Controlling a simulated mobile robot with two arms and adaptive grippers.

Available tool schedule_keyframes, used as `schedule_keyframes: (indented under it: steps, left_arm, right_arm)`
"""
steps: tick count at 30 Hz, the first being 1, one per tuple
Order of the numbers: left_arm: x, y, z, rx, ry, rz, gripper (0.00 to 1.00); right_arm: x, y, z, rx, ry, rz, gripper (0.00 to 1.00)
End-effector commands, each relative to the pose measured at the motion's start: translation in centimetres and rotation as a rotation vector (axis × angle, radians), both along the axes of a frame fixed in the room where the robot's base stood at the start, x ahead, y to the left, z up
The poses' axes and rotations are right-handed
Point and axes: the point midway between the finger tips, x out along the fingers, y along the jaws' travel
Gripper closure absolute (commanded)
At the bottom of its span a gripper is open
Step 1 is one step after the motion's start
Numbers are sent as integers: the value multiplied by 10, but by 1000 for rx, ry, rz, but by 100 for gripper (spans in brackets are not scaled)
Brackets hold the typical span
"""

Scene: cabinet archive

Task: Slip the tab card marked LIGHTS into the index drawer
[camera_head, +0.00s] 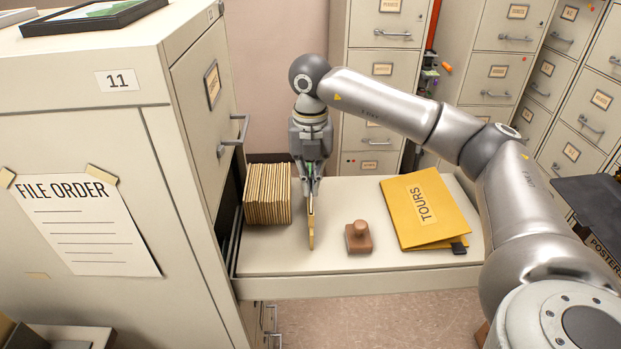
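My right gripper (312,190) points down over the pulled-out drawer or shelf (350,284) of the near cabinet. It is shut on a thin yellow card (311,228), seen almost edge-on. The card is upright, its lower end at or just above the pale surface; I cannot tell if it touches. Its face is turned away, so no LIGHTS marking can be read. A tight row of tan cards (267,196) stands to the left of the gripper, close to the cabinet, with a gap between it and the held card. My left gripper is not in view.
A brown stamp (358,237) stands right of the held card. A yellow TOURS folder (424,209) lies further right. The near cabinet (90,130) rises at left, with a handle (233,137) jutting out. More cabinets (385,70) stand behind. The front strip of the surface is clear.

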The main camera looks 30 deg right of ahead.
Motion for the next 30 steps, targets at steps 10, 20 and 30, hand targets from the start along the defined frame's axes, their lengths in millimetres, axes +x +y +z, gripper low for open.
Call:
schedule_keyframes:
  steps: [10, 20, 30]
  left_arm:
    - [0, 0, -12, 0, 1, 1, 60]
    - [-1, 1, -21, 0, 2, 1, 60]
    - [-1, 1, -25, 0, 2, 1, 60]
  right_arm:
    - [0, 0, -16, -1, -1, 0, 100]
    - [0, 0, -29, -1, -1, 0, 100]
    - [0, 0, -35, -1, -1, 0, 84]
